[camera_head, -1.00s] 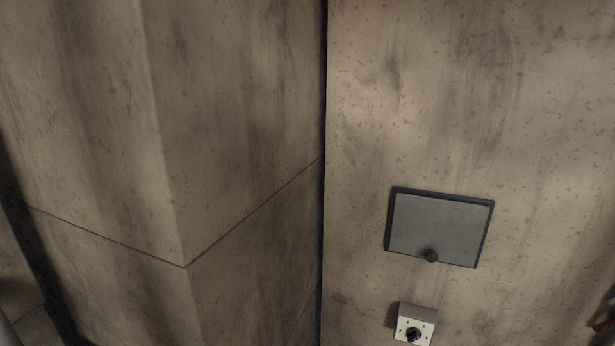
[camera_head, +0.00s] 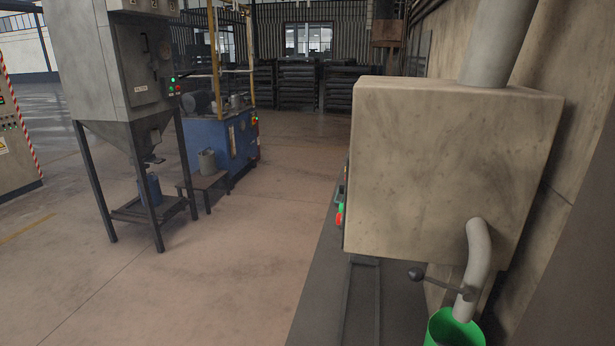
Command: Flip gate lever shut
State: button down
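A short lever with a dark round knob (camera_head: 416,274) sticks out to the left from a bent pale pipe (camera_head: 479,250). The pipe comes out of a beige box-shaped machine (camera_head: 450,165) on the right and points down into a green bucket (camera_head: 452,335), which the bottom edge cuts off. The lever lies roughly level, across the pipe. A grey hopper (camera_head: 130,135) on legs stands at the left, with a small dark fitting (camera_head: 153,159) at its outlet, too small to make out. My gripper is not in view.
A blue machine (camera_head: 235,140) and a low stand with a grey bucket (camera_head: 207,161) are behind the hopper. A blue can (camera_head: 149,188) sits under the hopper. Open floor (camera_head: 240,260) lies between hopper and beige machine. A wall (camera_head: 565,150) closes the right side.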

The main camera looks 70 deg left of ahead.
aim_at(416, 274)
jog(key=u, duration=1.55)
jog(key=i+j+z, duration=0.15)
jog(key=j, duration=0.3)
jog(key=i+j+z, duration=0.15)
jog(key=j, duration=0.25)
jog(key=j+z, duration=0.15)
jog(key=j, duration=0.3)
jog(key=i+j+z, duration=0.1)
jog(key=j, duration=0.4)
